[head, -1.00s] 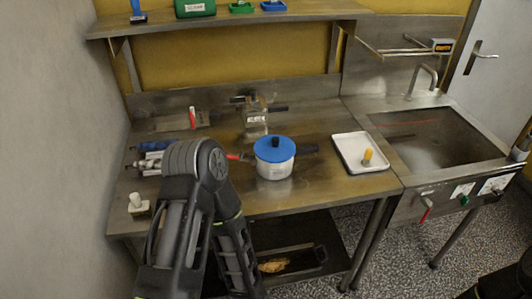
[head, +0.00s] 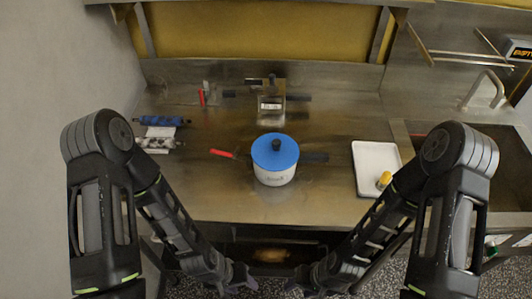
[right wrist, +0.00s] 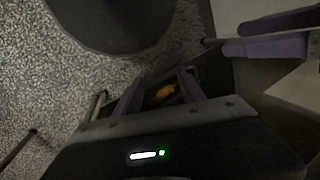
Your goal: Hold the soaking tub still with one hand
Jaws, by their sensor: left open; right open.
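The soaking tub appears to be the white round tub (head: 274,177) with a blue lid (head: 275,151) and dark knob, upright on the steel table. My left gripper (head: 238,281) is open and empty, low in front of the table's front edge, well short of the tub. My right gripper (head: 303,284) is open and empty beside it, also below the table edge. The right wrist view shows its two purple fingers (right wrist: 160,90) apart with nothing between them; the tub is not seen there.
A red-handled tool (head: 223,153) lies left of the tub, a dark handle (head: 314,157) right. A white tray (head: 367,174) with a yellow-topped item (head: 384,179) stands further right, before the sink (head: 478,165). Blue-handled tools (head: 161,121) lie left. A metal fixture (head: 270,108) stands behind.

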